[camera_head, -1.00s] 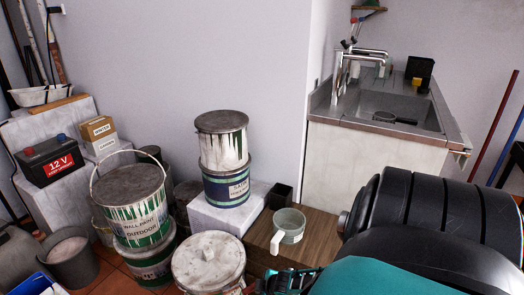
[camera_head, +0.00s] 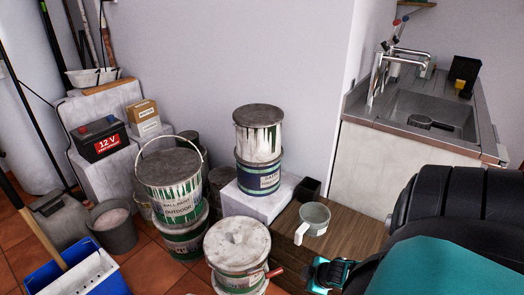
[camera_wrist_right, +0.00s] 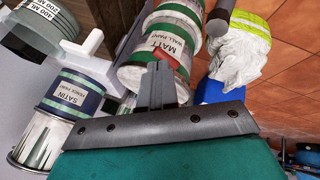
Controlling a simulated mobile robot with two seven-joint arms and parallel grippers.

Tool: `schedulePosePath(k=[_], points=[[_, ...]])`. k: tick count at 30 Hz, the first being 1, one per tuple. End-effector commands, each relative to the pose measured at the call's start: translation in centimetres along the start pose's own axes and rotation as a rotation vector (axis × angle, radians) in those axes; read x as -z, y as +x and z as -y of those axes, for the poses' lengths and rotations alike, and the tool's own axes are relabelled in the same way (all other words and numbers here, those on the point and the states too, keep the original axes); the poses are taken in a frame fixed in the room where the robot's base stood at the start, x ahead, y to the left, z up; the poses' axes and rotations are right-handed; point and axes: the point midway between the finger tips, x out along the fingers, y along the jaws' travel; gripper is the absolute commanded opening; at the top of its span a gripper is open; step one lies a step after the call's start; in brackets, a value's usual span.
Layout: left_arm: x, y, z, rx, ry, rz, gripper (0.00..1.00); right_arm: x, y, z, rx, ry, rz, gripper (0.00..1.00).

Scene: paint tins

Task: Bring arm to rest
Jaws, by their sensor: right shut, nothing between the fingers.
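My right arm comes in from the lower right in the head view. Its gripper (camera_head: 328,274) is low beside the wooden cabinet top, partly hidden by the arm's teal link. In the right wrist view the fingers (camera_wrist_right: 157,85) are together with nothing held. Behind them stand paint tins, among them a "MATT" wall paint tin (camera_wrist_right: 160,45) and a "SATIN" fence paint tin (camera_wrist_right: 75,95). I cannot tell any contact between the gripper and these things. My left gripper does not show.
A grey measuring jug (camera_head: 314,218) stands on the wooden top (camera_head: 350,240). Several stacked paint tins, such as the outdoor wall paint tin (camera_head: 170,190), stand left of it. A sink (camera_head: 420,115) is behind right. A blue bucket (camera_head: 85,280) is at the lower left.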

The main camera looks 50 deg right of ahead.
Motion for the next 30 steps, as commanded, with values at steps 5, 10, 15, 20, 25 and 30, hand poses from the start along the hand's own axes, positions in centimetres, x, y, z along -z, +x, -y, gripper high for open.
schedulePosePath(k=[5,10,15,20,25,30], points=[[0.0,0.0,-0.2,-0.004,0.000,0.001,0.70,0.1,0.0,0.1,0.001,0.001,-0.002,0.00],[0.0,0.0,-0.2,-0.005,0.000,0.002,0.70,2.5,-0.6,4.2,0.051,0.023,-0.055,0.00],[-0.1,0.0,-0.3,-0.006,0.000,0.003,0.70,9.5,-4.0,12.9,0.155,0.098,-0.200,0.00],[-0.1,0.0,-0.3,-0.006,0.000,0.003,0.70,17.1,-9.8,18.5,0.216,0.208,-0.355,0.00],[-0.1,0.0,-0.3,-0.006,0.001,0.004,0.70,22.2,-14.8,19.8,0.223,0.303,-0.461,0.00],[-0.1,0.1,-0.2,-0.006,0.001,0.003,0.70,24.0,-16.8,19.6,0.216,0.341,-0.502,0.00]])
